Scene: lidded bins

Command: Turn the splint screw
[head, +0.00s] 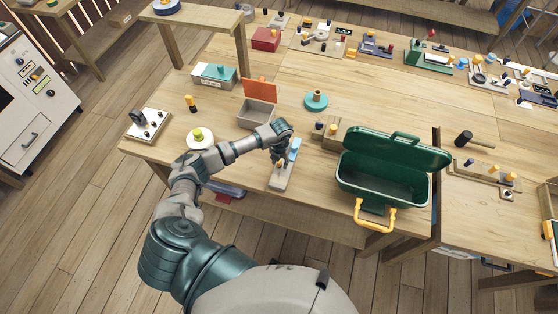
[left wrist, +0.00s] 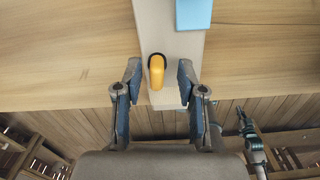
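The splint is a long grey board (head: 281,178) at the front edge of the table, with a light blue block (head: 295,147) on it. In the left wrist view the grey board (left wrist: 150,22) runs up the middle, with the blue block (left wrist: 194,14) at the top. A yellow screw handle (left wrist: 156,72) with a dark ring stands on the board. My left gripper (head: 281,158) is over the board. In the left wrist view its open fingers (left wrist: 158,76) stand either side of the yellow handle, with gaps. What seems to be my right gripper (left wrist: 243,122) is small at lower right.
A green open-lidded bin (head: 382,178) with yellow handles stands right of the splint. A grey box with an orange lid (head: 259,90) stands behind it. Bare wood lies around the board.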

